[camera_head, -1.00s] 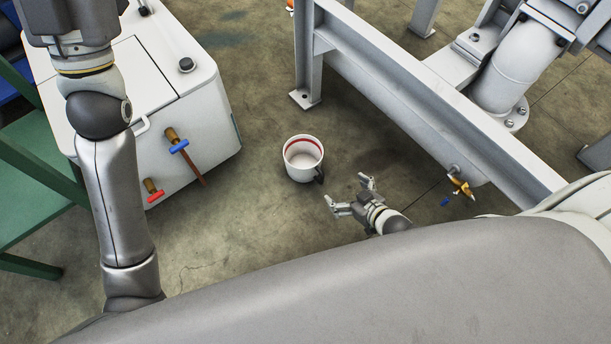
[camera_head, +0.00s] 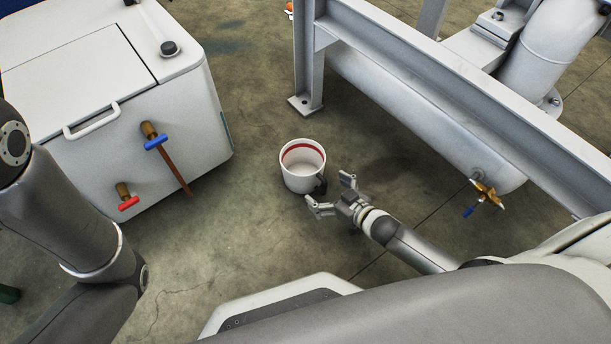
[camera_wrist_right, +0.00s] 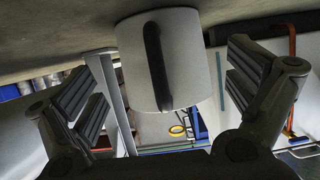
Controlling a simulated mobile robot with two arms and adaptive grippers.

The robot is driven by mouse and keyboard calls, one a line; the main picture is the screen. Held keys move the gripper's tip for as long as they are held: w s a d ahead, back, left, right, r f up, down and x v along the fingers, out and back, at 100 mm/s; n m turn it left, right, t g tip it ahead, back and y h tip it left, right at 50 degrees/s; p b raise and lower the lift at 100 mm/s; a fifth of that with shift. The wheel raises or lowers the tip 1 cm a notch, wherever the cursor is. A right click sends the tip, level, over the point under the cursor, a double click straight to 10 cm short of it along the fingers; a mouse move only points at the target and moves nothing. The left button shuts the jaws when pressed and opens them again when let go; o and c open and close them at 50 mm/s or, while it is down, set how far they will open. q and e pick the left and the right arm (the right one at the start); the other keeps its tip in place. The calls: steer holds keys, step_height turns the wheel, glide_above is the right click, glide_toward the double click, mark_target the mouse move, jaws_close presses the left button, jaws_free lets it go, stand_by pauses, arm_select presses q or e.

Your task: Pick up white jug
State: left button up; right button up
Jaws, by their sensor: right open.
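The white jug (camera_head: 301,172) stands upright on the concrete floor in the head view. It has a red band inside its rim and a dark handle (camera_head: 320,185) on its lower right side. My right gripper (camera_head: 329,193) is open beside the handle, its fingers spread toward the jug. In the right wrist view the jug (camera_wrist_right: 190,62) shows between the open fingers (camera_wrist_right: 165,85), with its black handle (camera_wrist_right: 156,66) facing the camera. The jug is not gripped. My left arm shows at the left of the head view, but its gripper is out of frame.
A white chest (camera_head: 170,100) with a blue-handled tap (camera_head: 155,142) and a red-handled tap (camera_head: 128,203) stands left of the jug. A grey steel frame (camera_head: 440,80) and a pipe with a brass valve (camera_head: 484,194) lie to the right. The floor around the jug is clear.

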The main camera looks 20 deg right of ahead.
mark_target(316, 182)
steer(key=b+x, duration=0.4)
steer(key=x, duration=0.1)
steer(key=shift+w+a+b, duration=0.1)
steer(key=shift+w+b, duration=0.15)
steer(key=shift+b, duration=0.1)
steer(key=shift+r, duration=0.1)
steer(key=shift+c, duration=0.4)
steer(key=c, duration=0.8)
steer(key=shift+c, duration=0.2)
steer(key=shift+r, duration=0.1)
